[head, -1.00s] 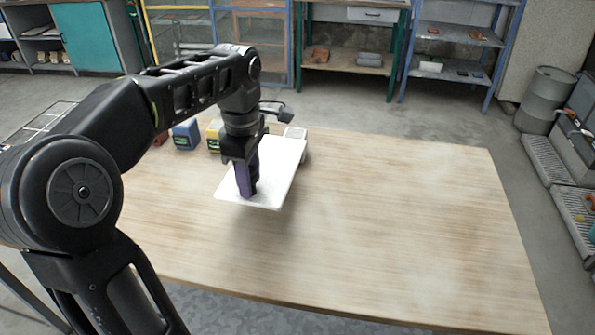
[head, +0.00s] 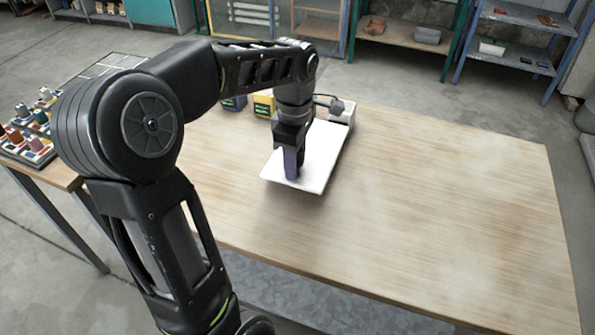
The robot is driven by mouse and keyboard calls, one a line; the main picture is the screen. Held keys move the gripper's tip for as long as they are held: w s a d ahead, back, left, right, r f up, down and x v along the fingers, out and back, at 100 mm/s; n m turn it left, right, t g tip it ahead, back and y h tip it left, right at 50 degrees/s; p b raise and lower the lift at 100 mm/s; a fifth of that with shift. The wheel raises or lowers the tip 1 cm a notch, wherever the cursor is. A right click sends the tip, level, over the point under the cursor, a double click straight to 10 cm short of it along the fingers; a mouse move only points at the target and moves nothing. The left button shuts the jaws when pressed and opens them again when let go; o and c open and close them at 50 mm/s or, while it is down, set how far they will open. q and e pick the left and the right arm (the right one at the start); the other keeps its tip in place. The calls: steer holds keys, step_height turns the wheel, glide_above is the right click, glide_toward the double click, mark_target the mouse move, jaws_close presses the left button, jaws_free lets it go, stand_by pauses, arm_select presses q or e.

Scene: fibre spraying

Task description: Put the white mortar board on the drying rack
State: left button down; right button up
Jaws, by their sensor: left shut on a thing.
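The white mortar board (head: 322,158) is a thin white rectangle over the wooden table, left of its middle in the head view. My left gripper (head: 292,166) is shut on the board, its dark purple fingers near the board's left edge. A soft shadow beneath suggests the board is slightly above the tabletop, but the gap is hard to judge. A pale wire grid that looks like the drying rack (head: 108,66) shows at the upper left, partly hidden behind my left arm. My right gripper is not in view.
The wooden table (head: 450,220) is bare on its right side. Blue and yellow boxes (head: 263,104) and a light grey item (head: 341,110) stand at its back edge. A side table with colourful spools (head: 30,125) is at the left. Shelves (head: 515,45) stand behind.

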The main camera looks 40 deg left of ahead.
arm_select(q)
steer(key=shift+f, duration=1.85)
steer(key=c, duration=0.9)
jaws_free()
steer(key=shift+r, duration=0.15)
step_height(320, 180, up, 12)
steer(key=shift+f, duration=0.15)
steer(key=shift+c, duration=0.2)
